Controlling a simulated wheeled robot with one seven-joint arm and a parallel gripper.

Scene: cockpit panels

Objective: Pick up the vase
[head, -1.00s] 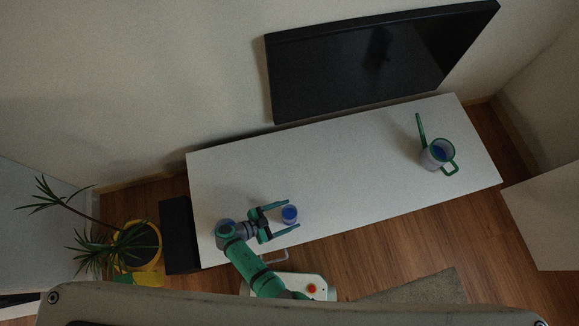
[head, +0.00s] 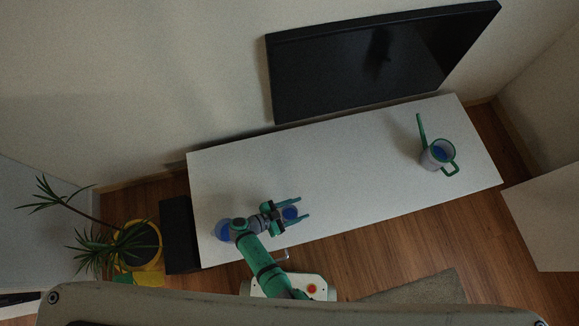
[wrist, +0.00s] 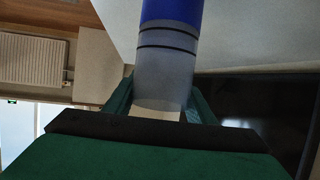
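A cylindrical vase (head: 290,214), blue at one end, stands on the left part of the white cabinet top. In the wrist view the vase (wrist: 165,60) shows blue above and translucent grey below, with two dark rings. It lies between the two green fingers of my gripper (head: 300,207). The fingers look closed against its sides, one on each side, also in the wrist view (wrist: 163,105). I cannot tell any gap between fingers and vase. Its lower part is partly hidden by the gripper.
A green-handled watering can (head: 437,155) stands at the right end. A dark television (head: 380,62) is behind. A potted plant (head: 138,246) stands at left. The cabinet's middle is clear.

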